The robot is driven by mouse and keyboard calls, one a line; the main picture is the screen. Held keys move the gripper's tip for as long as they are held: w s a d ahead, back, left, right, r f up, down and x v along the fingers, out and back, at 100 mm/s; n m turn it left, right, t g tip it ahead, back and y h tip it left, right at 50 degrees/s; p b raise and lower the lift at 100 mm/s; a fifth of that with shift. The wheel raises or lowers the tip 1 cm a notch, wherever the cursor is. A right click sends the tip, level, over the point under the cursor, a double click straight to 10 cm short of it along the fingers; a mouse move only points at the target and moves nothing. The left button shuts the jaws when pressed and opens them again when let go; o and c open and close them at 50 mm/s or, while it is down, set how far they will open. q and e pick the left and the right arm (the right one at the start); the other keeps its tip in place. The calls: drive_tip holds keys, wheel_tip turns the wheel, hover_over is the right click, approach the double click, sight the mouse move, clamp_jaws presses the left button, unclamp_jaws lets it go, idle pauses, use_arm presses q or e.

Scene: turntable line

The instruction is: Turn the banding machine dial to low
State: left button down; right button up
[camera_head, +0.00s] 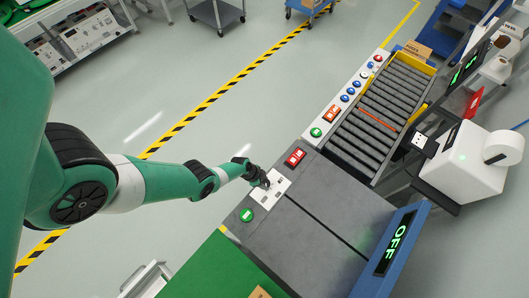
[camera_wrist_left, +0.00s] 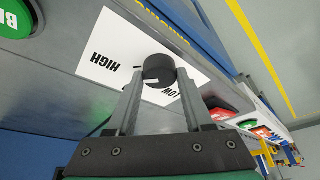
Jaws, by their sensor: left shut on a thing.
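The banding machine (camera_head: 310,225) has a grey top and a white dial plate (camera_head: 263,203) on its left edge. My left gripper (camera_head: 263,182) reaches down to this plate. In the left wrist view my left gripper (camera_wrist_left: 158,85) has its fingers on both sides of the round black dial (camera_wrist_left: 158,66) and is shut on it. The dial plate (camera_wrist_left: 108,62) reads HIGH on the left and LOW on the right, upside down. A small white mark shows on the dial, but I cannot tell which setting it points at. My right gripper is not in view.
A green button (camera_head: 246,215) and a red switch (camera_head: 295,156) flank the dial plate. A display (camera_head: 394,243) reads OFF. A roller conveyor (camera_head: 378,115) with its button panel (camera_head: 345,98) and a white label printer (camera_head: 465,160) lie to the right.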

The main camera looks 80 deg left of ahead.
use_arm(q)
drive_tip(key=shift+n, duration=0.3)
drive_tip(key=n+y+p, duration=0.1)
drive_tip(key=n, duration=0.2)
drive_tip(key=shift+d+n+y, duration=0.15)
drive_tip(key=shift+n+y, duration=0.15)
drive_tip(key=shift+d+n+y, duration=0.1)
drive_tip(key=shift+n+y, duration=0.3)
drive_tip(key=shift+n, duration=0.4)
drive_tip(key=shift+n+g+y, duration=0.3)
drive_tip(key=shift+n, duration=0.6)
drive_tip(key=n+b, duration=0.1)
drive_tip(key=n, duration=0.1)
drive_tip(key=shift+w+f+n+g+y, duration=0.1)
drive_tip(key=shift+f+n+g+y, duration=0.05)
drive_tip(key=shift+n+g+y, duration=0.2)
drive_tip(key=n+g+y+b, duration=0.1)
drive_tip(key=n+b, duration=0.1)
drive_tip(key=n, duration=0.1)
drive_tip(key=shift+d+n+b, duration=0.1)
drive_tip(key=shift+n+b, duration=0.25)
drive_tip(key=shift+w+n+g+b, duration=0.1)
drive_tip(key=shift+n+g+b, duration=0.2)
drive_tip(key=shift+n, duration=0.5)
drive_tip(key=shift+n+g+y, duration=0.25)
drive_tip(key=shift+n+g, duration=0.2)
drive_tip(key=shift+n, duration=0.65)
